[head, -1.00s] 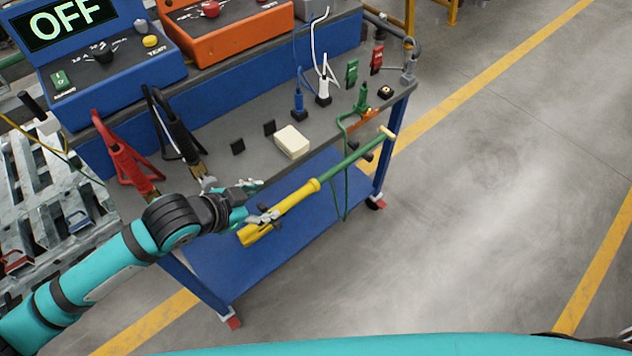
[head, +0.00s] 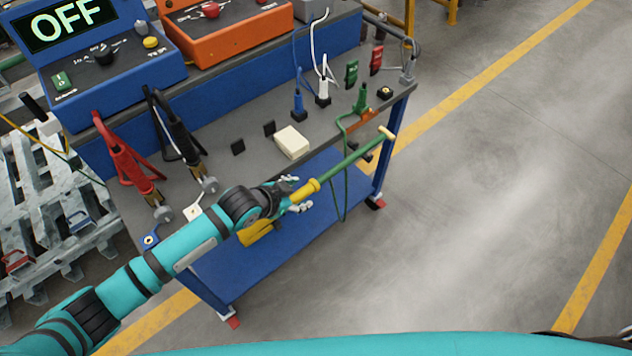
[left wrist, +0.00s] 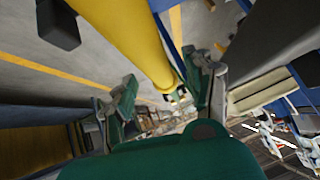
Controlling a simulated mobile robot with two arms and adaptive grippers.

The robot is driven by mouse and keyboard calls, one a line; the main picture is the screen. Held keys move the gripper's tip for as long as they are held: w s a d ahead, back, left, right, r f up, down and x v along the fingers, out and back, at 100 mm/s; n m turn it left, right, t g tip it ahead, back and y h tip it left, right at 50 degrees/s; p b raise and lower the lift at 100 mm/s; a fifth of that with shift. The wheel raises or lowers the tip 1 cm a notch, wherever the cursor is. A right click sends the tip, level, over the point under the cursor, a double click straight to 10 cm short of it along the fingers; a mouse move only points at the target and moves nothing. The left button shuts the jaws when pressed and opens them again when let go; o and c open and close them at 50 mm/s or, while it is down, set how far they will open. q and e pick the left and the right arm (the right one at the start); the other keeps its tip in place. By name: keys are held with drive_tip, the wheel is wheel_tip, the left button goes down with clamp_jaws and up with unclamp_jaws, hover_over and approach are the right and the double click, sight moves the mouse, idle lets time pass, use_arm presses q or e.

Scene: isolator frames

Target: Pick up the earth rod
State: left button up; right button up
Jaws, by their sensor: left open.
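The earth rod has a yellow handle (head: 257,231) and a green upper part (head: 352,160) with a pale tip. It lies slanted along the front side of the cart, with a green cable near its upper end. My left gripper (head: 295,194) is at the rod's yellow section, and its wrist hides part of the handle. In the left wrist view the yellow rod (left wrist: 135,35) runs between and beyond the two spread fingers of the gripper (left wrist: 165,95). The fingers are open; whether either touches the rod I cannot tell. My right gripper is not in view.
The cart's grey top (head: 225,165) holds red clamps (head: 130,165), black clamps (head: 178,130), a cream block (head: 292,142) and several plugs. A blue lower shelf (head: 270,260) lies below. A blue unit reading OFF (head: 110,60) stands behind. Floor to the right is clear.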

use_arm(q)
drive_tip(key=shift+x, duration=0.85)
drive_tip(key=shift+c, duration=0.4)
clamp_jaws()
drive_tip(key=shift+r, duration=0.15)
